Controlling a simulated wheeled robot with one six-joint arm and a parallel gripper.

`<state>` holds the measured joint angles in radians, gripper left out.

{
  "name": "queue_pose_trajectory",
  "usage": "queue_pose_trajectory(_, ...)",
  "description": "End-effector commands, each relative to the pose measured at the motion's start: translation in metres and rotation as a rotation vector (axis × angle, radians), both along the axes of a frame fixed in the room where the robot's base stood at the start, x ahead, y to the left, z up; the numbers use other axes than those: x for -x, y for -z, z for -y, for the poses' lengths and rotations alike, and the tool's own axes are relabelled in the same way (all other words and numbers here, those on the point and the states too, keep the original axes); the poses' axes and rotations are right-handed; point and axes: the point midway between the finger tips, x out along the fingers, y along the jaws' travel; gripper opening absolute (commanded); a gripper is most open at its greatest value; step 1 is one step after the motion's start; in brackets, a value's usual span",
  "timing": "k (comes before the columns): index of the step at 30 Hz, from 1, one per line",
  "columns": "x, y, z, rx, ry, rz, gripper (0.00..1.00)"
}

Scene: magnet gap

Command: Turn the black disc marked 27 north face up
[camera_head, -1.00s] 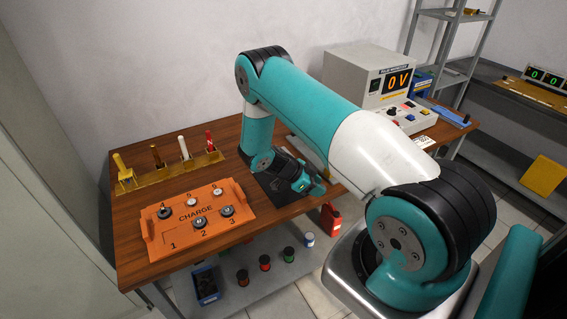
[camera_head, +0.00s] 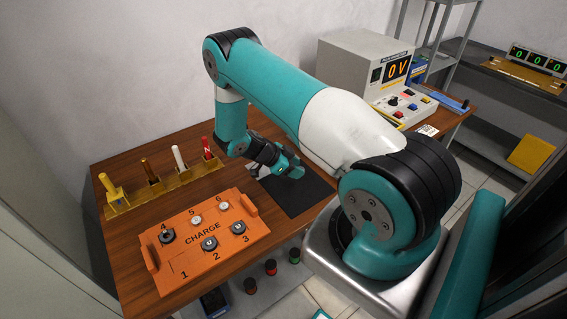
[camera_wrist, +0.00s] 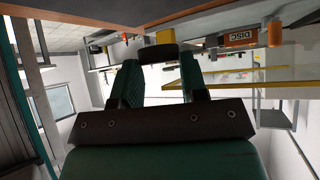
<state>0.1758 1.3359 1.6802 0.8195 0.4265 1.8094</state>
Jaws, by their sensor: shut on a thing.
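My gripper (camera_head: 294,171) is above the back part of a dark mat (camera_head: 300,198), to the right of the orange tray. In the wrist view my gripper (camera_wrist: 159,70) is shut on a black disc (camera_wrist: 158,54), seen edge-on between the fingertips. Its number and which face is north cannot be read. The orange tray (camera_head: 217,256), lettered CHARGE, holds black discs at place 4 (camera_head: 167,237), place 2 (camera_head: 209,244) and place 3 (camera_head: 239,228). Lighter pieces are at place 5 (camera_head: 196,220) and place 6 (camera_head: 223,206). Place 1 is empty.
A brass rack (camera_head: 165,187) with several upright rods stands behind the tray. A grey box (camera_head: 365,75) reading 0 V and a control panel stand at the back right. The mat's front part is clear. A shelf with small pots (camera_head: 270,267) is below the table.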

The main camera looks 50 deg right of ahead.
Motion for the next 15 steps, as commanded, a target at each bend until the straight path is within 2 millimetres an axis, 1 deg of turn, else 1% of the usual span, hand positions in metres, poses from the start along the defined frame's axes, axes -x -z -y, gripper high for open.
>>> queue_pose_trajectory(7,-0.0045,0.0000,-0.0075,0.000,-0.013,0.000,0.16)
queue_pose_trajectory(15,-0.0055,-0.0003,-0.0094,0.000,-0.016,0.002,0.16)
